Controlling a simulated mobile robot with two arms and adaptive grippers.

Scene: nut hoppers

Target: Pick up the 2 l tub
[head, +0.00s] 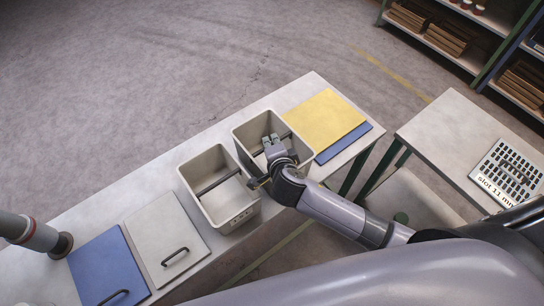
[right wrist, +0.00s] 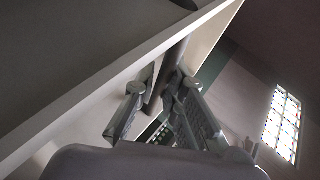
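Two open beige tubs stand side by side on the long light table: a left tub (head: 224,207) with small dark marks on its near wall, and a right tub (head: 244,132). Each has a dark bar across its opening. I cannot read a size on either. My right gripper (head: 271,140) is at the right tub's opening, over the middle of its bar. In the right wrist view the dark bar (right wrist: 168,75) runs between the two fingers, which look shut on it; their contact is partly hidden. My left gripper is not in view.
A yellow panel (head: 323,117) and a blue one (head: 343,143) lie right of the tubs. A white lid (head: 165,232) and a blue lid (head: 107,265), both with handles, lie left. A second table (head: 450,125) holds a slotted tray (head: 507,172). Shelves stand at upper right.

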